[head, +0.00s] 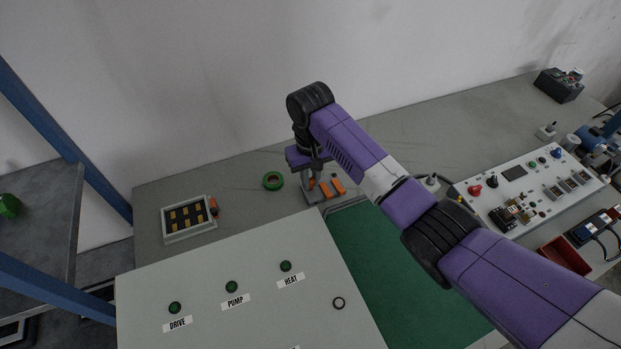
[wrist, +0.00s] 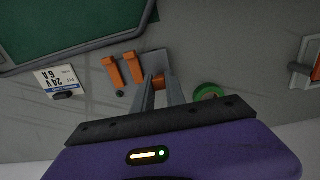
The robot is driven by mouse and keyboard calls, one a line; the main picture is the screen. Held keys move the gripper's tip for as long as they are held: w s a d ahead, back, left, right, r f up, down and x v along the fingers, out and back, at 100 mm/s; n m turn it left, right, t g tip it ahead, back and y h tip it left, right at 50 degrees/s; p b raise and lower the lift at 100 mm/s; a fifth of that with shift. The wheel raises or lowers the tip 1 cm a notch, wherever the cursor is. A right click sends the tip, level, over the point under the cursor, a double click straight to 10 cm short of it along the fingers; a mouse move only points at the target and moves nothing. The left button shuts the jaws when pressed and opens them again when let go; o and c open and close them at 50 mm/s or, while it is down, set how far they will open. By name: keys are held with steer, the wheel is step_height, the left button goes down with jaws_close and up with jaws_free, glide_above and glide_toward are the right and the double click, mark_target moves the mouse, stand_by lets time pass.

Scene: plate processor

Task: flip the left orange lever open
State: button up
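Three orange levers sit in a row on a grey base behind the green mat. In the head view, the middle lever (head: 326,189) and right lever (head: 338,186) lie clear of my gripper (head: 312,186). The left lever (head: 312,183) is mostly hidden by my fingers. The wrist view is turned around, so the left lever (wrist: 158,80) is the rightmost there. It shows between the tips of my two fingers (wrist: 160,88). The other two levers (wrist: 113,71) (wrist: 134,67) lie flat beside it. I cannot tell whether the fingers press on the lever.
A green tape roll (head: 273,181) lies just left of the levers. A tray with dark and yellow parts (head: 189,238) is farther left. A white panel with DRIVE, PUMP and HEAT labels (head: 250,318) stands in front. The green mat (head: 400,300) lies below my arm.

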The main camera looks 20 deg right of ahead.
steer(key=shift+w+g+b, duration=0.2)
steer(key=shift+g+b, duration=0.2)
steer(key=shift+g, duration=0.2)
jaws_close()
steer(key=o, duration=0.8)
jaws_free()
steer(key=shift+w+r+b, duration=0.2)
steer(key=shift+r+b, duration=0.05)
steer(key=shift+r, duration=1.7)
steer(key=shift+w+r+b, duration=0.2)
steer(key=shift+r, duration=1.75)
steer(key=shift+d, duration=0.1)
